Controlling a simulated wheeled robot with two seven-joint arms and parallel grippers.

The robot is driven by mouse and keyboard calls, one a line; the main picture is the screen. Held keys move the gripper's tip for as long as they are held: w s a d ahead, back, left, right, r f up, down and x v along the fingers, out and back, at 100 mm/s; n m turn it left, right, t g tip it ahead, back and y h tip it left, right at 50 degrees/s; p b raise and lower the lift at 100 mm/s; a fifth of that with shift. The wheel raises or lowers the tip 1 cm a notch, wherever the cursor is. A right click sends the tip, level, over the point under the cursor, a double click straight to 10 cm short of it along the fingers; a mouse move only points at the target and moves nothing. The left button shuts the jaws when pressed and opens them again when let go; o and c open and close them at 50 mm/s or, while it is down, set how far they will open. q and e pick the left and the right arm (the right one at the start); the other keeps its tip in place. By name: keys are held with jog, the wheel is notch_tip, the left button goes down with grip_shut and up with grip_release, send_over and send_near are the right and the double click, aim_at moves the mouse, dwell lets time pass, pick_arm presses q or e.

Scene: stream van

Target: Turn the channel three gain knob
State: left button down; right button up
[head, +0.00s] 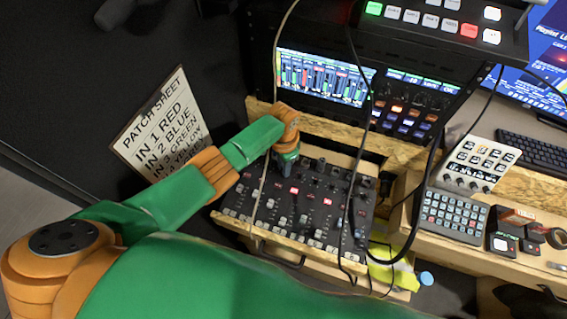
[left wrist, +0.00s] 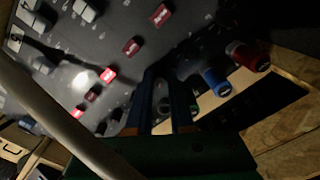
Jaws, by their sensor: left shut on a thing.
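The black mixer (head: 300,207) lies on a wooden-edged shelf with rows of small knobs, red buttons and faders. My left gripper (head: 285,168) points down at the mixer's back edge; its fingers (left wrist: 165,105) also show in the left wrist view. They are shut on a small knob, mostly hidden between them. I cannot read its channel label. Beside it are a blue cylindrical piece (left wrist: 215,81) and a red one (left wrist: 247,56). The patch sheet (head: 160,128) reads IN 1 RED, IN 2 BLUE, IN 3 GREEN, with yellow below. My right gripper is not in view.
Dark cables hang in front of the mixer, one (head: 350,190) crossing its right side. A lit rack screen (head: 320,80) stands behind. A button keypad (head: 452,216), a white control box (head: 473,165) and a keyboard (head: 535,155) are at right.

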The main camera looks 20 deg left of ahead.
pick_arm(q)
jog(key=n+p, duration=0.1)
jog(key=n, duration=0.4)
jog(key=shift+w+r, duration=0.1)
jog(key=n, duration=0.5)
jog(key=shift+p, duration=0.35)
jog(key=shift+n, duration=0.4)
jog(key=c, duration=0.8)
grip_release()
notch_tip(320, 180, up, 7)
jog(key=p, duration=0.4)
jog(key=shift+r+p, duration=0.1)
jog(key=shift+p, duration=0.2)
jog(key=shift+f, duration=0.2)
